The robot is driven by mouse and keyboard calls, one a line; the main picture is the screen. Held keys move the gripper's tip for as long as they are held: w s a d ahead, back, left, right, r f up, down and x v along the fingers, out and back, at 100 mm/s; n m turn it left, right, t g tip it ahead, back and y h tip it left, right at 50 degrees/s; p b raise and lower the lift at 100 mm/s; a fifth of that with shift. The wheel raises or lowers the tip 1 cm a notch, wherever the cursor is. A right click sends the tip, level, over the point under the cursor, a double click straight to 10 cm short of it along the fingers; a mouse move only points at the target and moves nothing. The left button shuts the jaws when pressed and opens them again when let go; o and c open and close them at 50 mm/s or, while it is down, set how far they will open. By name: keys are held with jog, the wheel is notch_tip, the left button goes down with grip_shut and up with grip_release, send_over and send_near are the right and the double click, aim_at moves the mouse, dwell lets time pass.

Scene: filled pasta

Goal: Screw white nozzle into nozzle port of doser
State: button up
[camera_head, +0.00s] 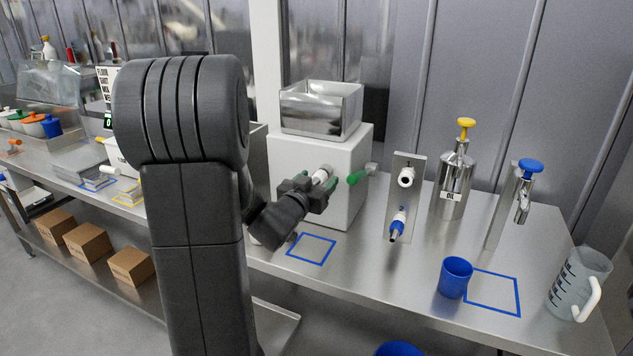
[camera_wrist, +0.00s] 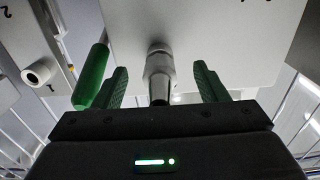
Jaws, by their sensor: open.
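The doser is a white box (camera_head: 345,160) with a steel hopper (camera_head: 310,110) on top. The white nozzle (camera_head: 321,176), with a pale collar and a tapered metal tip, sits at the doser's front port. In the wrist view the nozzle (camera_wrist: 159,68) points from the doser's white face (camera_wrist: 210,45) towards me. My gripper (camera_head: 312,187) is open around it. In the wrist view the gripper's green fingers (camera_wrist: 161,78) stand on both sides of the nozzle with gaps. The joint between nozzle and port is partly hidden, so I cannot tell how deep it sits.
A green handle (camera_head: 358,177) sticks out beside the port and lies near one finger in the wrist view (camera_wrist: 92,78). A steel holder (camera_head: 414,207) carries an empty white peg (camera_head: 406,177) and a blue-collared nozzle (camera_head: 398,223). An oil dispenser (camera_head: 455,180), blue cup (camera_head: 455,277) and jug (camera_head: 577,283) stand right.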

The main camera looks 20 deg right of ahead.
jog(key=shift+s+a, duration=0.1)
jog(key=v, duration=0.6)
jog(key=shift+s+a, duration=0.25)
jog(key=shift+a, duration=0.05)
dwell(0.3)
jog(key=v, duration=1.4)
jog(key=shift+b, duration=0.4)
jog(key=shift+d, duration=0.15)
jog(key=x, duration=1.5)
jog(key=shift+p, duration=0.3)
